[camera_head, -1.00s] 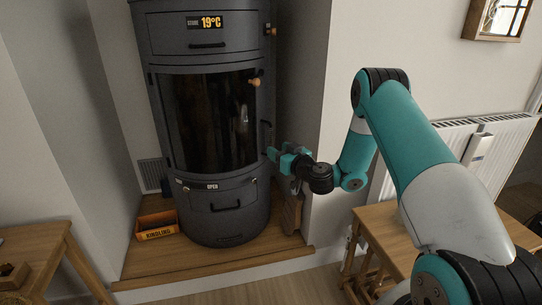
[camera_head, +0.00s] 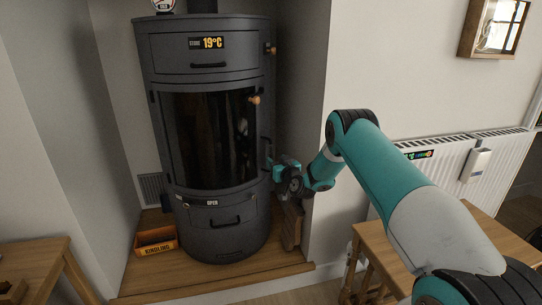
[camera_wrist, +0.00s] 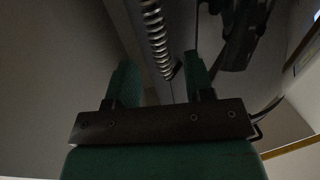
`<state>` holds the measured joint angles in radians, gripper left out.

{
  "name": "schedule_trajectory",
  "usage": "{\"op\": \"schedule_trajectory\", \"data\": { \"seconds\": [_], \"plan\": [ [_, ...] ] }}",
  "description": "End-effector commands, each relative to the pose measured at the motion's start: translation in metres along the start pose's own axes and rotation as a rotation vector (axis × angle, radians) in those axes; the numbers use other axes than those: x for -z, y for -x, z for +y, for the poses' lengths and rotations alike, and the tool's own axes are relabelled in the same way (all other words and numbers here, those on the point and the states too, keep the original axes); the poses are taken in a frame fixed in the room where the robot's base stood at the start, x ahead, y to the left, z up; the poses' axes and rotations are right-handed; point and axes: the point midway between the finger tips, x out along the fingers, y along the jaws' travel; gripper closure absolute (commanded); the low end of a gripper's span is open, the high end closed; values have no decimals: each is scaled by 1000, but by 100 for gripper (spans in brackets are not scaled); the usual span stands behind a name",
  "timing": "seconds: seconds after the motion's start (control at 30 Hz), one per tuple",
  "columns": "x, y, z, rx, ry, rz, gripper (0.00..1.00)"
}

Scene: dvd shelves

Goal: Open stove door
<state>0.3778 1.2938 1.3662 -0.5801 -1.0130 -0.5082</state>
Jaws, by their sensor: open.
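The dark grey stove (camera_head: 222,240) stands in the alcove, left of centre in the head view. Its curved glass door (camera_head: 212,140) looks shut. My gripper (camera_head: 269,164) is at the stove's right edge, beside the door at about the height of the lower glass. In the wrist view my gripper (camera_wrist: 161,80) is open, with its two teal fingers apart. A silver coiled handle (camera_wrist: 154,30) runs down the picture and ends between the fingers. I cannot tell whether either finger touches it. In the head view my gripper partly hides that side.
A kindling box (camera_head: 157,243) sits on the wooden hearth, left of the stove. The alcove's right wall (camera_head: 316,100) is close to my arm. A white radiator (camera_head: 440,180) and a wooden table (camera_head: 455,240) are at the right.

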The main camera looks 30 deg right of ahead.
Motion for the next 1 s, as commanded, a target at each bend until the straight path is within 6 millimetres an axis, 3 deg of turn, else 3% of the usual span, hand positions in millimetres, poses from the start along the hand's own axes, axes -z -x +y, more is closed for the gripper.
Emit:
{"op": "schedule_trajectory", "data": {
  "seconds": [0.1, 0.3, 0.73, 0.93, 1.0],
  "plan": [
    [-1, -23, -1, 3, 2, 2, 52],
    [-2, -46, -1, 2, 1, 1, 52],
    [0, -54, 0, 0, -1, -1, 52],
    [0, -54, 0, 0, -1, -1, 96],
    [0, -54, 1, 0, -1, -1, 100]
  ]
}}
